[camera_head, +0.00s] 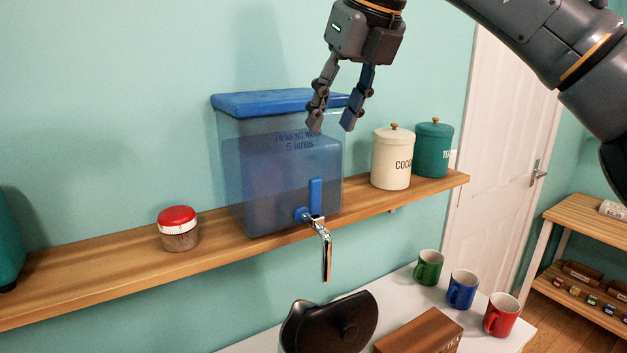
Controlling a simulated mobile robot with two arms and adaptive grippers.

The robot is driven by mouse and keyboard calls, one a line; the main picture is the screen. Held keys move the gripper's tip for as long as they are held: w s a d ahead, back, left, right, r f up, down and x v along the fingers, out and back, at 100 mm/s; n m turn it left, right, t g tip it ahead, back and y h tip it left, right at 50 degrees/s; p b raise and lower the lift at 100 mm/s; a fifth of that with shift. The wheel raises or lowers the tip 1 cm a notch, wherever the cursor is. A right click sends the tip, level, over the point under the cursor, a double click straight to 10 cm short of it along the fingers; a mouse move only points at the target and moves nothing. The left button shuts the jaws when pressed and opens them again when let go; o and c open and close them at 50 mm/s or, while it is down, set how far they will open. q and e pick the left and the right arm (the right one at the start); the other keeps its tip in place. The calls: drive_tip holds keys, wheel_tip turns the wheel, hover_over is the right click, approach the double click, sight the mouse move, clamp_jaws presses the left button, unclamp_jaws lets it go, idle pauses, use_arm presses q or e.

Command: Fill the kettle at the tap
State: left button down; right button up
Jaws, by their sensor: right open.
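A blue water dispenser (265,185) with a lid stands on the wooden shelf. Its tap (320,240) has a blue lever (315,196) standing upright and a chrome spout pointing down. The kettle (330,323), with a dark lid, stands below and near the spout, cut off by the bottom edge; whether it is right under the spout I cannot tell. Its lid looks closed. My right gripper (333,126) is open and empty, above the tap and in front of the dispenser's upper right part. My left gripper is not in view.
On the shelf (110,265) are a red-lidded jar (178,230), a cream canister (391,160) and a teal canister (433,150). Green (429,267), blue (462,289) and red (501,314) mugs and a wooden box (418,333) stand on the white counter (385,284).

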sight(315, 178)
drive_tip(key=shift+h, duration=0.4)
drive_tip(key=x, duration=1.2)
drive_tip(key=shift+s+a+f, duration=0.2)
drive_tip(key=shift+s+a, duration=0.05)
drive_tip(key=shift+s, duration=0.15)
drive_tip(key=shift+c, duration=0.6)
clamp_jaws()
